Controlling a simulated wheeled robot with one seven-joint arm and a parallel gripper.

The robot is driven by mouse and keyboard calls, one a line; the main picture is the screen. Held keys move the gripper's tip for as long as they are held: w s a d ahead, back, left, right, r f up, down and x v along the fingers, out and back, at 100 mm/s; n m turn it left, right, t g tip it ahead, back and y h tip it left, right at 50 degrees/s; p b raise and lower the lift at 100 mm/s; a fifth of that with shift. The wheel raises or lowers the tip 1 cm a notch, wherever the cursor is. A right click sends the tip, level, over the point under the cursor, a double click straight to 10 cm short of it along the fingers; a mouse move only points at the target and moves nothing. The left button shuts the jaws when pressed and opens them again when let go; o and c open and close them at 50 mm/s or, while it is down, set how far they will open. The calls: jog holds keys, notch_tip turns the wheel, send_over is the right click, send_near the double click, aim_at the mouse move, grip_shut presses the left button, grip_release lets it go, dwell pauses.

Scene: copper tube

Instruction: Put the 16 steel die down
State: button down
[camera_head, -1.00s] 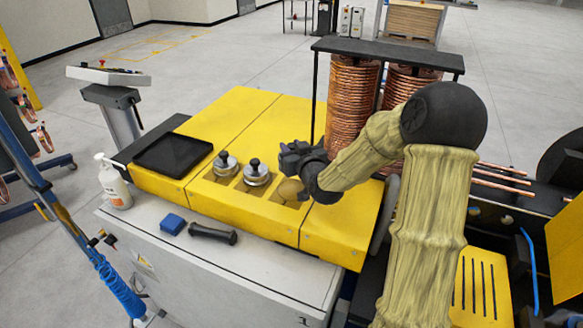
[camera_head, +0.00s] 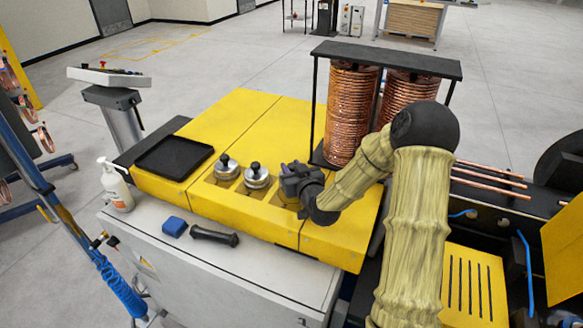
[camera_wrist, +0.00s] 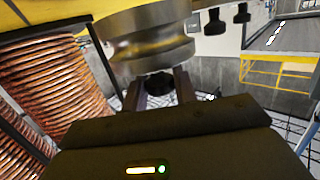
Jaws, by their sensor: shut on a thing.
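My gripper (camera_head: 290,178) is over the right part of the yellow bench top, just right of two standing steel dies. In the wrist view its fingers (camera_wrist: 160,90) are shut on the black knob (camera_wrist: 158,82) of a grooved steel die (camera_wrist: 150,42). No number is readable on this die. In the head view my gripper hides the held die, so I cannot tell whether it touches the bench. The two other dies, one at left (camera_head: 226,168) and one in the middle (camera_head: 256,177), stand upright with black knobs up.
A black tray (camera_head: 174,156) lies left on the yellow bench (camera_head: 235,115). Copper coils (camera_head: 350,115) under a dark top plate stand close behind my arm. A blue block (camera_head: 174,227), a black-handled tool (camera_head: 214,236) and a white bottle (camera_head: 116,188) are on the front ledge.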

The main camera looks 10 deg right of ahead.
jog(key=shift+f, duration=0.25)
jog(key=shift+f+b, duration=0.6)
jog(key=shift+b, duration=0.2)
jog(key=c, duration=1.1)
grip_release()
jog(key=shift+s+f, duration=0.1)
jog(key=shift+f, duration=0.05)
